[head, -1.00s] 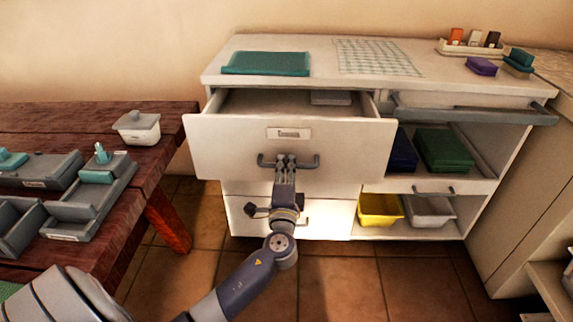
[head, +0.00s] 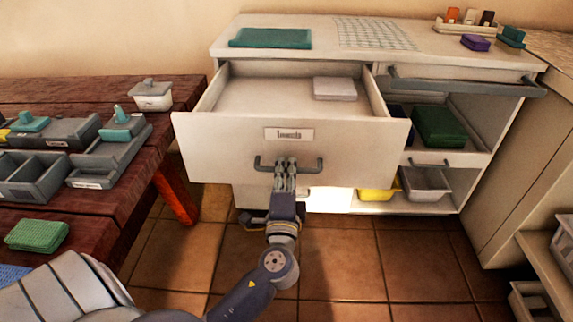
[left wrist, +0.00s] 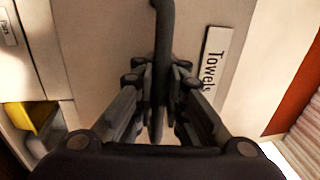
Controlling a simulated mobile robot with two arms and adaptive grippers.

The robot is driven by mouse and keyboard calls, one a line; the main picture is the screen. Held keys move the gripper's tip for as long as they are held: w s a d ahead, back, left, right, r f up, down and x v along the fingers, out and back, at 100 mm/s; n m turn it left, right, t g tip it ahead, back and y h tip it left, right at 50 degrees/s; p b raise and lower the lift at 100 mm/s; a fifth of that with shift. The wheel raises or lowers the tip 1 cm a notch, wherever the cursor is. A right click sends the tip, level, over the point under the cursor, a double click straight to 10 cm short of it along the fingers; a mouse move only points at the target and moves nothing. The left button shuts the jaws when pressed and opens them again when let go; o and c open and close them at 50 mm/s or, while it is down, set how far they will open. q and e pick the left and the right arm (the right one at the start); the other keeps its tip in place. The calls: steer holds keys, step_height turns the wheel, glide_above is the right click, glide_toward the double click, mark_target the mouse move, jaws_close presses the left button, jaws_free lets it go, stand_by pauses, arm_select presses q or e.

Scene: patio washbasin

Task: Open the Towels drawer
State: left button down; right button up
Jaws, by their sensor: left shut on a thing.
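The Towels drawer (head: 225,150) is the wide white top drawer of the cabinet, pulled well out. Its inside shows a pale folded item (head: 335,89) at the back right and otherwise bare floor. Its label (head: 289,134) reads "Towels" in the left wrist view (left wrist: 214,62). My left gripper (head: 286,166) is shut on the drawer's dark bar handle (head: 308,164), near its middle. The handle also shows between the fingers in the left wrist view (left wrist: 163,30). My right gripper is not in view.
A wooden table (head: 100,205) with grey bins stands at the left, its corner close to the drawer's left side. Open shelves at the right hold a green box (head: 438,126), a yellow bin (head: 378,194) and a grey bin (head: 425,184). Tiled floor (head: 340,255) lies clear in front.

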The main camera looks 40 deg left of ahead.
arm_select(q)
steer(key=shift+f, duration=0.15)
steer(key=c, duration=1.7)
jaws_free()
steer(key=shift+o, duration=0.2)
steer(key=v, duration=1.2)
steer(key=shift+d, duration=0.1)
